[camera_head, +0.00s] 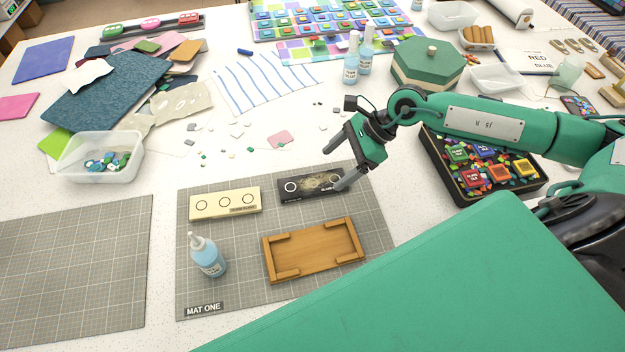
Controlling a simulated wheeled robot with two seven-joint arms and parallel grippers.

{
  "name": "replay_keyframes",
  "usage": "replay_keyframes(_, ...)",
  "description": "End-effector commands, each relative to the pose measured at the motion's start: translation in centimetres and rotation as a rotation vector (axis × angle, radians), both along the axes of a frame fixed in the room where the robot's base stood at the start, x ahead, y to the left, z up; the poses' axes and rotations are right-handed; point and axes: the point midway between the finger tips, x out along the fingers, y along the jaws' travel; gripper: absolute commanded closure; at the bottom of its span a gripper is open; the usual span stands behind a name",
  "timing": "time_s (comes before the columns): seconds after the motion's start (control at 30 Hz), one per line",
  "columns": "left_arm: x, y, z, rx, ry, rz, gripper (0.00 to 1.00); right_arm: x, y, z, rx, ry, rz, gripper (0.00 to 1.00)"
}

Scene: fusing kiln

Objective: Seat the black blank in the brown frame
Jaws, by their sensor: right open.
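The black blank (298,189) lies flat on the grey mat labelled MAT ONE (223,286), at its back right. It has a pale ring at its left and speckled marks; my right gripper covers part of its right end. The brown frame (313,249) lies on the mat in front of the blank, apart from it, and its inside is empty. A cream blank (225,203) with several rings lies left of the black one. My right gripper (335,167) is open over the black blank's right end; I cannot tell if it touches. My left gripper is not in view.
A blue glue bottle (207,256) stands on the mat left of the frame. A black tray of coloured pieces (486,201) is at the right. A clear tub (99,158) stands at the left. Small loose chips lie behind the mat. My green body fills the lower right.

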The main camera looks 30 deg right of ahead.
Motion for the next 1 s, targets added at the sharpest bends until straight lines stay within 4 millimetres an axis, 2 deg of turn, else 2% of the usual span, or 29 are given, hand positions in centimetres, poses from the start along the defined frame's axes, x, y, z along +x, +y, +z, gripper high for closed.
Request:
replay_keyframes(0.3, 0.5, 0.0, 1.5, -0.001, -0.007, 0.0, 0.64, 0.2, 1.7, -1.0, 0.002, 0.001, 0.001, 0.18)
replay_keyframes(0.53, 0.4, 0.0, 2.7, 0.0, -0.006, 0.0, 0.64, 0.6, 3.7, -3.0, 0.002, 0.001, 0.0, 0.18)
replay_keyframes(0.7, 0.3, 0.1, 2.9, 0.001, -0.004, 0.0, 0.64, 0.8, 4.2, -3.9, -0.001, 0.001, -0.001, 0.18)
replay_keyframes(0.9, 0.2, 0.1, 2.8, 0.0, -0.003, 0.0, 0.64, 0.8, 4.2, -4.0, -0.001, 0.001, -0.001, 0.18)
replay_keyframes(1.0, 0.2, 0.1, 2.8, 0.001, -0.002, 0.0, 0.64, 0.8, 4.2, -4.0, -0.001, 0.0, 0.0, 0.36)
